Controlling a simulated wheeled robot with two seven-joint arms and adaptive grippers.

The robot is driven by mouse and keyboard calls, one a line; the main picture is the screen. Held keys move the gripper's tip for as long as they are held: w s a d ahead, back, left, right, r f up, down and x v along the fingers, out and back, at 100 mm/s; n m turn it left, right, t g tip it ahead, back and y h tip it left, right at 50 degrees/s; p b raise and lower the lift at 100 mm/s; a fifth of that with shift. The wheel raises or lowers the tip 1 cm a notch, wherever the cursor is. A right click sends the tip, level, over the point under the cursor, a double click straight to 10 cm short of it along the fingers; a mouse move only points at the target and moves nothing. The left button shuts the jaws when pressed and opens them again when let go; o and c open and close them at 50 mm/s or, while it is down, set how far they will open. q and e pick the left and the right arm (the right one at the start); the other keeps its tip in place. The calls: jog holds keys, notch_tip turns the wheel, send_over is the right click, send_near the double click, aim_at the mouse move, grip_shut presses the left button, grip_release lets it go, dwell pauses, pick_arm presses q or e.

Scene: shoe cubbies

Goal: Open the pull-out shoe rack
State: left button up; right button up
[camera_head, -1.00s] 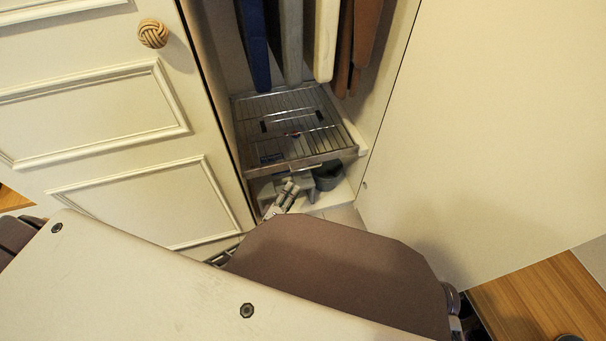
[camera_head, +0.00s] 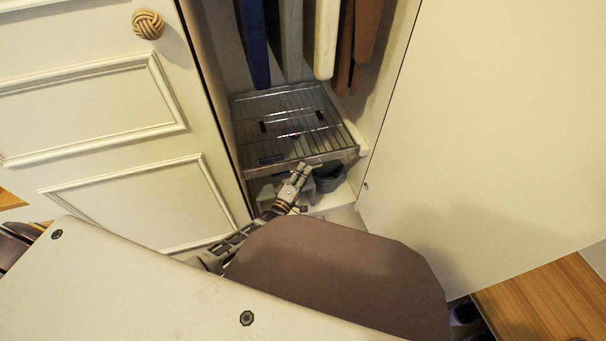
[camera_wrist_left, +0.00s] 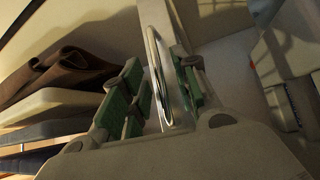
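The pull-out shoe rack (camera_head: 290,110) is a metal wire shelf low in the open cabinet, with a pale front bar. In the left wrist view its thin metal handle (camera_wrist_left: 153,50) is a loop passing between the fingers. My left gripper (camera_head: 304,168) is at the rack's front edge, coming from below and in front. In the left wrist view the left gripper (camera_wrist_left: 160,75) has its green-padded fingers apart on either side of the handle, with gaps visible. Whether a finger touches it is unclear. My right gripper does not show.
Blue, grey, cream and brown garments (camera_head: 325,40) hang above the rack. A panelled door (camera_head: 95,110) with a woven knob (camera_head: 147,24) stands on the left and a plain door panel (camera_head: 490,130) on the right. A grey object (camera_head: 329,178) sits below the rack.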

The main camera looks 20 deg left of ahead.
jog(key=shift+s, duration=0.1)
pick_arm(q)
grip_shut()
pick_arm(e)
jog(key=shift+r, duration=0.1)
pick_arm(q)
jog(key=shift+s, duration=0.1)
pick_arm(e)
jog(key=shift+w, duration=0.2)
